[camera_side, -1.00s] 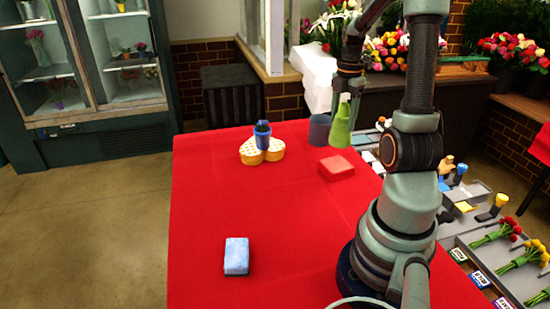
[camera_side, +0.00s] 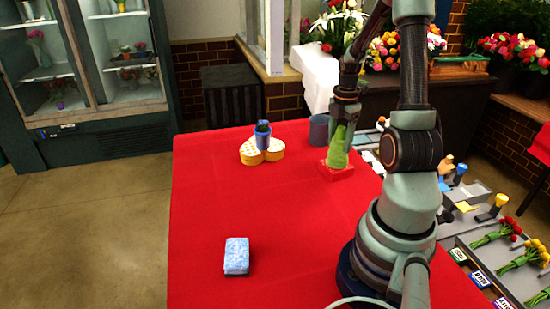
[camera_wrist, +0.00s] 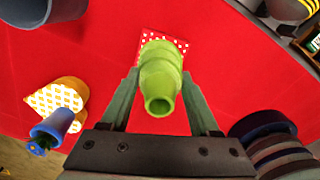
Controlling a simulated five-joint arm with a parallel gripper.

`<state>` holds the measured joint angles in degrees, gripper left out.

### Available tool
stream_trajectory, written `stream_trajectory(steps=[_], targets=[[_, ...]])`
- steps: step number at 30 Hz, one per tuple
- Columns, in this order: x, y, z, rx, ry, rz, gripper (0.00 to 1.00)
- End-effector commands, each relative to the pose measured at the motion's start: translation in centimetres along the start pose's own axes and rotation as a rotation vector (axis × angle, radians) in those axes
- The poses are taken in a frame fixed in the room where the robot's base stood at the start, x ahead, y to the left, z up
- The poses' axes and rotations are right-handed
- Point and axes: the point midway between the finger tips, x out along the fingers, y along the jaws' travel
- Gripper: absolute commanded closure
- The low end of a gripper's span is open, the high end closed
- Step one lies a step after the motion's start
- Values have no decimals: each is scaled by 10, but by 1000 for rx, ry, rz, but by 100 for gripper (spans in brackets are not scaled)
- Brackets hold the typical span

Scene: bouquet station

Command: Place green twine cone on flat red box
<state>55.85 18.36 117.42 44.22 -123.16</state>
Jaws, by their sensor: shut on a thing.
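The green twine cone (camera_side: 338,150) is held upright by my gripper (camera_side: 343,119), whose fingers are shut on its upper part. The cone's lower end is at the top of the flat red box (camera_side: 334,173); I cannot tell whether it touches. In the wrist view the cone (camera_wrist: 160,78) is between my gripper's fingers (camera_wrist: 160,100). It hides most of the red box (camera_wrist: 149,36), whose edge with white dots shows behind it.
A yellow heart-shaped box (camera_side: 274,152) with a blue pot (camera_side: 263,138) on it stands left. A grey-blue cup (camera_side: 319,129) is close behind the red box. A light blue block (camera_side: 236,255) lies at the front. Flower trays (camera_side: 500,255) line the right. The table middle is clear.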

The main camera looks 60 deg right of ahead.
Motion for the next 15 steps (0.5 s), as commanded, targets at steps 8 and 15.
stream_trajectory(steps=[8, 15], targets=[[0, 0, 0, 0, 0, 0, 8], [-6, 0, 0, 0, -1, 2, 8]])
